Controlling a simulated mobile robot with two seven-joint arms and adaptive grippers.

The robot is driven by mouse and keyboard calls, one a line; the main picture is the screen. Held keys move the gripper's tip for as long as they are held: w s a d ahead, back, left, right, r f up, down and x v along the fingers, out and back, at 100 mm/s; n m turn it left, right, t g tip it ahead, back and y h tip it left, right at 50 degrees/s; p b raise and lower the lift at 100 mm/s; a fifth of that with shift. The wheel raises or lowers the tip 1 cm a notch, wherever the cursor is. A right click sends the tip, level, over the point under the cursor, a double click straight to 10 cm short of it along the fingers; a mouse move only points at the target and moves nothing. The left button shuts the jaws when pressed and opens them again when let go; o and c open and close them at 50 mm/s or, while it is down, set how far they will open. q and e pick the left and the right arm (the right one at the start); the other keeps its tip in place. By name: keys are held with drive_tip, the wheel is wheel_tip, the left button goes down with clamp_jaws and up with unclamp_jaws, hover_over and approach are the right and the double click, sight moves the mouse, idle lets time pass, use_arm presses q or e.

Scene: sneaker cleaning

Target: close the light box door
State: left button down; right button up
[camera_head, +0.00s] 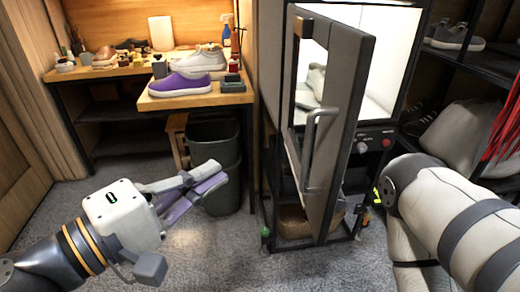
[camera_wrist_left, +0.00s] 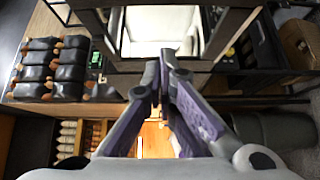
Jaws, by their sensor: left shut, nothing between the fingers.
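The light box door (camera_head: 346,95) is a grey panel that stands swung open toward me. Its metal handle (camera_head: 313,150) is on the panel's left side. Behind it, the lit white interior of the light box (camera_head: 383,65) shows, with a pale sneaker (camera_head: 316,80) inside, partly hidden by the door frame. My left gripper (camera_head: 222,174) is shut and empty, to the left of the door and apart from the handle. Its closed fingers also show in the left wrist view (camera_wrist_left: 161,66). My right arm comes in from the right; its gripper is not in view.
A dark bin (camera_head: 214,141) stands behind my left gripper. A wooden bench (camera_head: 200,98) holds a purple shoe (camera_head: 180,84) and a light sneaker (camera_head: 205,58). Shelves with shoes (camera_head: 456,37) stand at the right. Carpeted floor (camera_head: 205,245) is clear in front of the door.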

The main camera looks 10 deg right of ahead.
use_arm(q)
drive_tip(key=w+d+b, duration=0.1)
drive_tip(key=w+d, duration=0.2)
drive_tip(key=d, duration=0.7)
drive_tip(key=shift+w+d+f, duration=0.2)
drive_tip(key=shift+d, duration=0.2)
use_arm(e)
drive_tip(key=shift+s+d+f+g, duration=0.15)
drive_tip(key=shift+s+f+g, duration=0.25)
drive_tip(key=shift+s+f, duration=0.75)
